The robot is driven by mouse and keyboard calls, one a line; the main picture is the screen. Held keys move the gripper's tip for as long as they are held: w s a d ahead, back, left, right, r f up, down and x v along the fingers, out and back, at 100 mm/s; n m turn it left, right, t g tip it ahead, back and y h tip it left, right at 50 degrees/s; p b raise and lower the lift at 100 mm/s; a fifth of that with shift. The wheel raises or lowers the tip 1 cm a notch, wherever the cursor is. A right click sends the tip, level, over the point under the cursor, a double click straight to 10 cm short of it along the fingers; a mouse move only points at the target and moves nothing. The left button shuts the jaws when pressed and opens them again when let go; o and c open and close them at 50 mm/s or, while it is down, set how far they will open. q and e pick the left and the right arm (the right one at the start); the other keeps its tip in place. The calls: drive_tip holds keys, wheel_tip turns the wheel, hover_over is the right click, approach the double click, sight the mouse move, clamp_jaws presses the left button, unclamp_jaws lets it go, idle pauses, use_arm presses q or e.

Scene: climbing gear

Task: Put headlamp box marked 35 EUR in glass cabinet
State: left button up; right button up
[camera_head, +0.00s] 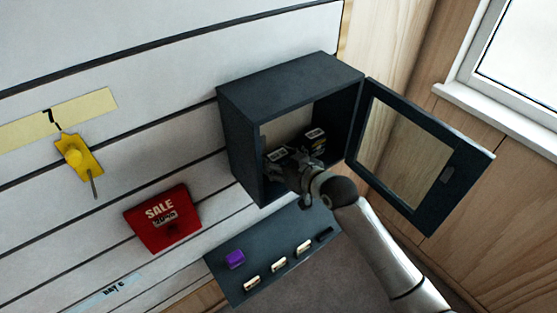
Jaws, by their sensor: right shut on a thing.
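The dark glass cabinet (238,125) is on the white slatted wall, and its glass door (440,150) stands wide open to the right. My right gripper (283,166) reaches in through the front opening and is shut on a small dark box with a pale label (278,155), at the left inside the cabinet. The gripper hides much of this box; its price cannot be read, nor can I tell if it touches the cabinet floor. Another small labelled box (315,135) stands inside, further right and apart from it. My left gripper is not in view.
A red SALE sign (163,218) and a yellow item (75,155) are on the wall at left. A window (515,55) is at upper right.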

drive_tip(key=shift+f, duration=0.1)
drive_tip(key=o, duration=1.1)
drive_tip(key=shift+r, duration=0.2)
drive_tip(key=b+v, duration=0.2)
drive_tip(key=v, duration=1)
drive_tip(key=shift+f, duration=0.1)
